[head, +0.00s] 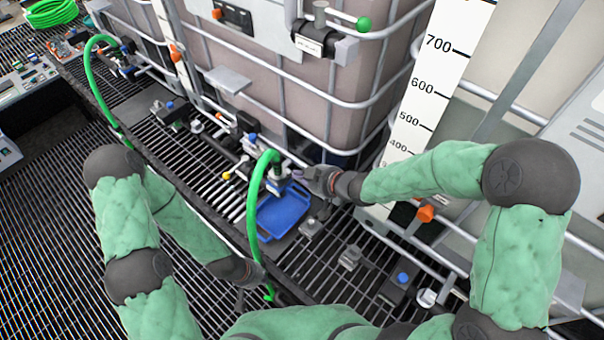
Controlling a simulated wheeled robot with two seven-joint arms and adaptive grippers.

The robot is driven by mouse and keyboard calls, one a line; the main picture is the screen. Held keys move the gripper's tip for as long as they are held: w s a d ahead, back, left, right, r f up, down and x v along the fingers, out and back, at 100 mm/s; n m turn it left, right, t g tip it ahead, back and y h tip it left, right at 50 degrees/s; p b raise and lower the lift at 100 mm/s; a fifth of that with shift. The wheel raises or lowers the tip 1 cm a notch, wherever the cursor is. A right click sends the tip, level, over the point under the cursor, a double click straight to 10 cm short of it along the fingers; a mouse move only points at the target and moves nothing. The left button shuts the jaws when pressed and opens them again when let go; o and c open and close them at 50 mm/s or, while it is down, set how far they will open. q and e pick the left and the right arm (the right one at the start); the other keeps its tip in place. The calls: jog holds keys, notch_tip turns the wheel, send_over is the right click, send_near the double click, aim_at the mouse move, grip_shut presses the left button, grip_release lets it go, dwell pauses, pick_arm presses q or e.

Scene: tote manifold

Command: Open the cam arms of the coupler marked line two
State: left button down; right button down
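A coupler (275,183) with a green hose (254,205) curving up out of it stands over a blue tray (286,213) near the middle of the head view. Its cam arms are too small to make out, and I can read no line marking on it. My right gripper (303,177) reaches in from the right, its tips close beside or touching the coupler; I cannot tell whether it grips anything. My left gripper (243,292) is low, near the rack's front edge and the hanging hose; its fingers are small and dark. A second hose (92,80) runs to another coupler (127,67) at the upper left.
A large caged tote (290,85) stands behind the pipework. A tall white level scale (428,85) stands to its right. Valves and pipes with blue, orange and yellow parts crowd the rack. Open floor grating (60,235) lies at the lower left.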

aim_at(279, 171)
jog(key=x, duration=0.7)
jog(key=shift+b, duration=0.4)
jog(key=shift+w, duration=0.1)
